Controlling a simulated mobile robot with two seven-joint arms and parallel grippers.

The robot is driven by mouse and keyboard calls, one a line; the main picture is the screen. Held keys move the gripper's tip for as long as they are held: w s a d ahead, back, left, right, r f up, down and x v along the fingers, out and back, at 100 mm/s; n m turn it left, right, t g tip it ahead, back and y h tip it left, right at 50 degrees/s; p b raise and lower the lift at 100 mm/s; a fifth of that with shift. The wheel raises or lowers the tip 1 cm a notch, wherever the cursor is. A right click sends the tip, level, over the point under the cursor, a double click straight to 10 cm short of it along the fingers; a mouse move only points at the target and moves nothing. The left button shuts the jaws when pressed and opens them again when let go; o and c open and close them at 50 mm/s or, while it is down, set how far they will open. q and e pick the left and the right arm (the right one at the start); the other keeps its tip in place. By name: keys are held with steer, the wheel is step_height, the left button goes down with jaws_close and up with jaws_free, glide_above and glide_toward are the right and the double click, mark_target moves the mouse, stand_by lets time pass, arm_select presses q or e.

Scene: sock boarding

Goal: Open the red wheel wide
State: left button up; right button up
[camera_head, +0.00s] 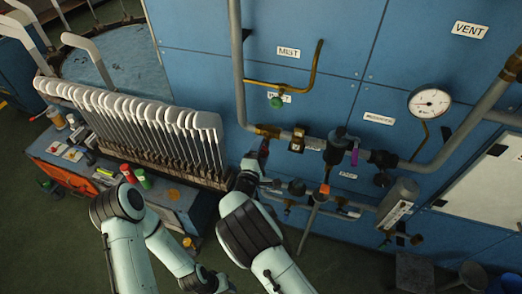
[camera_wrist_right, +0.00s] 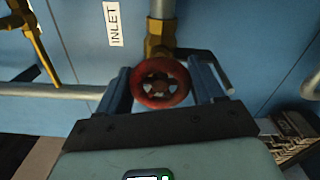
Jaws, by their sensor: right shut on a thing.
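The red wheel (camera_wrist_right: 160,83) is a small round handwheel on a brass valve stem in the right wrist view. In the head view only a small reddish part of it (camera_head: 264,146) shows beside the pipe, mostly hidden by my gripper. My right gripper (camera_head: 257,160) is at the wheel. In the wrist view its two fingers (camera_wrist_right: 161,78) stand on either side of the rim and are shut on it.
A row of white sock boards (camera_head: 150,112) stands left of my right gripper.

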steer(key=shift+d+f, duration=0.1)
steer(key=o, duration=1)
steer(key=shift+s, duration=0.1)
arm_select(q)
steer(key=shift+g, duration=0.3)
steer(key=s+f+b, duration=0.3)
steer(key=s+f, duration=0.1)
steer(key=shift+s, duration=0.2)
arm_select(e)
steer(key=v, duration=1.3)
steer(key=shift+s, duration=0.2)
